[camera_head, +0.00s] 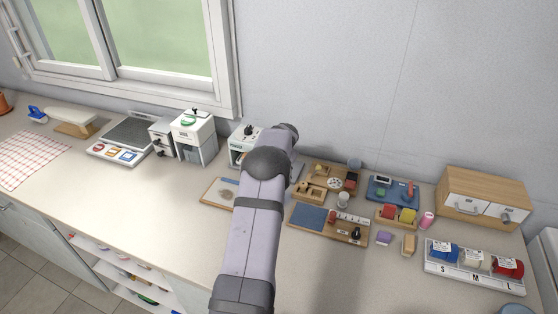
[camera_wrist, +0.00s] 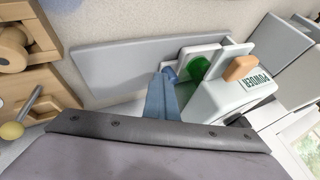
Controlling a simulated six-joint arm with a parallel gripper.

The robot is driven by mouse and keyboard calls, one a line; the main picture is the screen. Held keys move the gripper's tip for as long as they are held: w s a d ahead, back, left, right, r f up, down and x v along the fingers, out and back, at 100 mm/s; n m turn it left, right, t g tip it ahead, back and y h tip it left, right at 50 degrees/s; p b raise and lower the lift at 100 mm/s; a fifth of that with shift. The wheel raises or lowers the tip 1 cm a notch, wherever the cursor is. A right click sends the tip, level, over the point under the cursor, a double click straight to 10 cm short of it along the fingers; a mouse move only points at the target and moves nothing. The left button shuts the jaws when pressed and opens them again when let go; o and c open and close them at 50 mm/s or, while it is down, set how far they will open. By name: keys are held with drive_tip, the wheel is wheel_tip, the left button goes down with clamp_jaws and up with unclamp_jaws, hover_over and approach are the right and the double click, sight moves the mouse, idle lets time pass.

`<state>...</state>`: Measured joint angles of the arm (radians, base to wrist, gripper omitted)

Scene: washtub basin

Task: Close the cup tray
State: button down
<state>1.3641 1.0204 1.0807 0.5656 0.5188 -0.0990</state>
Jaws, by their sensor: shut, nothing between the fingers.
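In the wrist view, my gripper (camera_wrist: 168,78) shows as blue fingers, shut and empty. Its tips are close to a white, open-looking piece (camera_wrist: 203,52) around a green round part (camera_wrist: 196,68); I cannot tell whether they touch. This piece adjoins a white unit marked POWDER (camera_wrist: 235,97) with an orange block (camera_wrist: 240,68) on it. I cannot tell for certain which part is the cup tray or how far it is open. In the head view my arm hides my gripper and partly covers a white machine (camera_head: 238,143).
A grey panel (camera_wrist: 115,65) lies beside the fingers, with wooden pieces (camera_wrist: 40,85) at the left. In the head view, a white box with a green ring (camera_head: 194,128) stands left of my arm, and a wooden board (camera_head: 328,225) lies right.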

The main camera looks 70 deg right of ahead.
drive_tip(key=shift+w+r, duration=0.25)
drive_tip(key=shift+s+a+r, duration=0.1)
drive_tip(key=shift+a+r, duration=0.05)
drive_tip(key=shift+r, duration=0.15)
drive_tip(key=v, duration=0.9)
drive_tip(key=shift+s, duration=0.35)
drive_tip(key=shift+a+f, duration=0.15)
